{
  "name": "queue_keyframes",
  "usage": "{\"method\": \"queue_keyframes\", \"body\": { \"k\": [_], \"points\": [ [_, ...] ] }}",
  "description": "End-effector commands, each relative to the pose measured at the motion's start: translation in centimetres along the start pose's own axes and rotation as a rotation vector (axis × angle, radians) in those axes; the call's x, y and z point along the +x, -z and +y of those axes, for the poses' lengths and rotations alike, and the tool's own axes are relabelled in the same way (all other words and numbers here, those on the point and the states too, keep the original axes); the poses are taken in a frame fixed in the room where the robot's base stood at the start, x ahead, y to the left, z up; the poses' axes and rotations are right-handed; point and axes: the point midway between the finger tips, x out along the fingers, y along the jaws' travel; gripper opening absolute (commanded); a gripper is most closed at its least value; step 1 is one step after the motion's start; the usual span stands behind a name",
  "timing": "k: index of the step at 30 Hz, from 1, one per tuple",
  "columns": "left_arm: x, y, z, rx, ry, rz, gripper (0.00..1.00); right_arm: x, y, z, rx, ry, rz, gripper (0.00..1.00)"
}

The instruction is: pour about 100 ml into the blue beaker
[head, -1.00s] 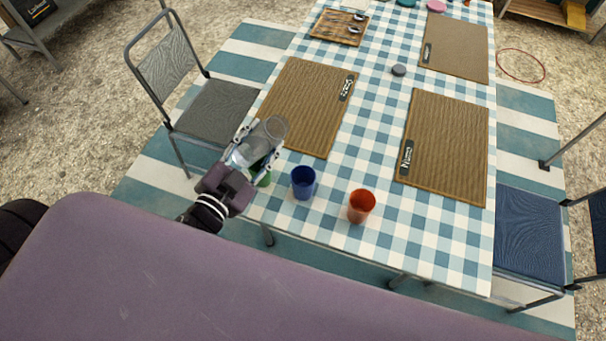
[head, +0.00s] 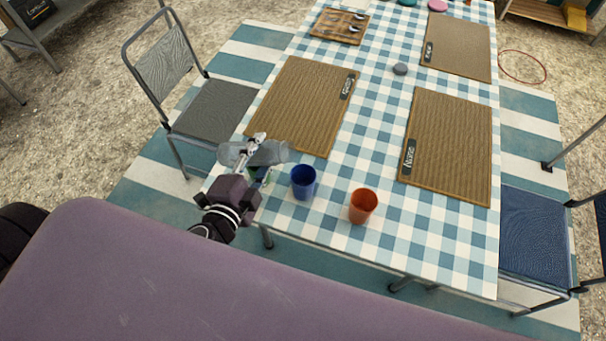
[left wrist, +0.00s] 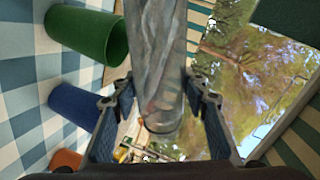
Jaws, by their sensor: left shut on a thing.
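My left gripper (head: 254,154) is shut on a clear vessel (head: 237,155) above the table's near left corner. The vessel lies nearly level across the head view, its right end toward the blue beaker. In the left wrist view the vessel (left wrist: 157,50) runs between the fingers (left wrist: 162,96). I cannot tell its liquid level, and no stream shows. The blue beaker (head: 303,184) stands upright, right of the gripper and apart from it; it also shows in the left wrist view (left wrist: 74,105). Its contents cannot be made out. My right gripper is not in view.
A green cup (left wrist: 88,36) stands beside the blue beaker, mostly hidden by my gripper in the head view. An orange cup (head: 362,206) stands to the beaker's right. Brown placemats (head: 302,105) lie behind on the checked table (head: 340,255). A grey chair (head: 212,108) stands left.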

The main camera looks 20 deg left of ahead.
Motion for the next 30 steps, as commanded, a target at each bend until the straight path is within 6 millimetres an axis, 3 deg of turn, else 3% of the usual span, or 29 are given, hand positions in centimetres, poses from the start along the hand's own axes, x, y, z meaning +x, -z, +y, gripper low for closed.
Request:
{"method": "queue_keyframes", "body": {
  "k": [30],
  "points": [
    [0.2,0.9,0.3,0.187,0.003,-0.05,0.05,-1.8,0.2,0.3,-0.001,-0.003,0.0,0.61]
  ]
}}
